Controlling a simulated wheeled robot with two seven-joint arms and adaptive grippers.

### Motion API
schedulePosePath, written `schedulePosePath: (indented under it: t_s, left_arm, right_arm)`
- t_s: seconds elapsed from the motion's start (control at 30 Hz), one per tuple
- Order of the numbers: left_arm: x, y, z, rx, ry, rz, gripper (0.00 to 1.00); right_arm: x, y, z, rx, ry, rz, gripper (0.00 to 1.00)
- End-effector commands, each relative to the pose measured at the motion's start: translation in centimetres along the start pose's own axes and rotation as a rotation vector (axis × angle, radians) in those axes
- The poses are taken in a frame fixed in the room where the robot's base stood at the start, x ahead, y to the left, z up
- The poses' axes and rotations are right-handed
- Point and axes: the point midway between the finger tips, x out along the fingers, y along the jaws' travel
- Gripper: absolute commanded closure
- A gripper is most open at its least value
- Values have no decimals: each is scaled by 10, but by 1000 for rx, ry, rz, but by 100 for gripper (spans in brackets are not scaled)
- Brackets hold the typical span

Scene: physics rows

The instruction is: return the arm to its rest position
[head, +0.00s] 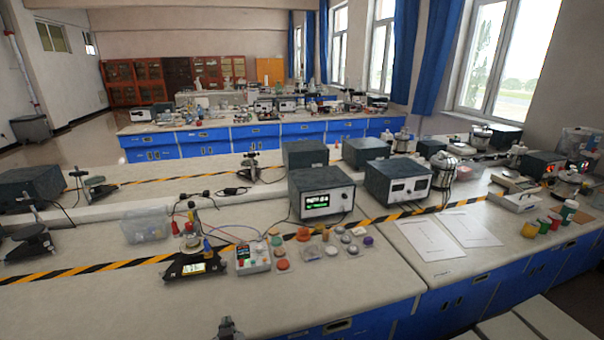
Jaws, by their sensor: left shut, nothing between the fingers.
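My left gripper (228,328) shows at the bottom edge of the head view, left of the middle. Only its dark tip end is in the picture; the rest of the arm is cut off. It is shut with nothing held. It appears in front of the near lab bench (130,310), close to its front edge. I cannot tell its exact height over the bench. My right gripper is not in view.
A small device with a lit screen (190,265), a control box (252,257) and several small coloured pots stand on the bench beyond the gripper. Instrument boxes (320,192) stand farther back. Papers (430,238) lie to the right. The bench's near left part is clear.

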Motion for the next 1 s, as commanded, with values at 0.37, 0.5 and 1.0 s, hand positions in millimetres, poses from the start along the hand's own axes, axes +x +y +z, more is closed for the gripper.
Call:
schedulePosePath:
  t_s: [0.37, 0.5, 1.0]
  left_arm:
    - [-31, -48, 50, 102, -318, 17, 100]
    - [-52, -60, 68, 160, -439, 68, 100]
    - [-108, -72, 96, 314, -665, 264, 100]
  right_arm:
    - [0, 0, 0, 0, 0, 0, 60]
    - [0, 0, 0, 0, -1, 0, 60]
    - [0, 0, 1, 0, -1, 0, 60]
